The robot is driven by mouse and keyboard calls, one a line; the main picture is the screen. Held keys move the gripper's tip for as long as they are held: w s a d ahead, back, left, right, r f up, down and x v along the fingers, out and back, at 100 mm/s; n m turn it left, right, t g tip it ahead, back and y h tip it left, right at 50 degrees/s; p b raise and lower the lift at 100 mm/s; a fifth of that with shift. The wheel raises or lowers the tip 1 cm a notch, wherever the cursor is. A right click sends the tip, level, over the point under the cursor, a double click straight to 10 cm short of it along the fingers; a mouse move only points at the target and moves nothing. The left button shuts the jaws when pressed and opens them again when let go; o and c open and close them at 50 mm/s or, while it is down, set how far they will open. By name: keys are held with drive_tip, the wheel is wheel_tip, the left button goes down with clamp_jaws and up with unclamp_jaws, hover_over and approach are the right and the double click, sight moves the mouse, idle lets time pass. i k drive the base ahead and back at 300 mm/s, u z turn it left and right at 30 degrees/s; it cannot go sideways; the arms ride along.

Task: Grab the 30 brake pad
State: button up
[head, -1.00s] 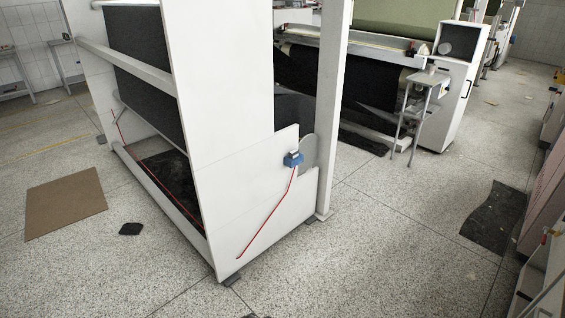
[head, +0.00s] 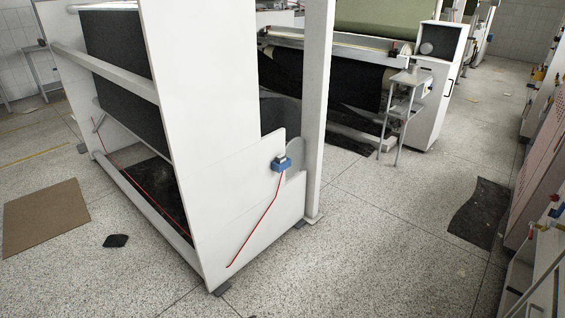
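A small blue block (head: 282,164) with a pale top sits at the edge of the white machine's end panel (head: 235,200), beside a rounded grey plate (head: 292,150). A thin red rod (head: 256,222) slants from the block down to the lower left across the panel. I see no number 30, and I cannot tell whether this block is the brake pad. My gripper is not in view.
Speckled floor (head: 370,240) is open right of the machine. A dark mat (head: 480,212) lies at the right, near cabinets with coloured knobs. A small grey stand (head: 404,108) and white cabinet (head: 434,85) are behind. A brown board (head: 45,215) lies left.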

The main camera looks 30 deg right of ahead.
sight(281, 158)
drive_tip(key=i, duration=0.85)
drive_tip(key=u, duration=0.05)
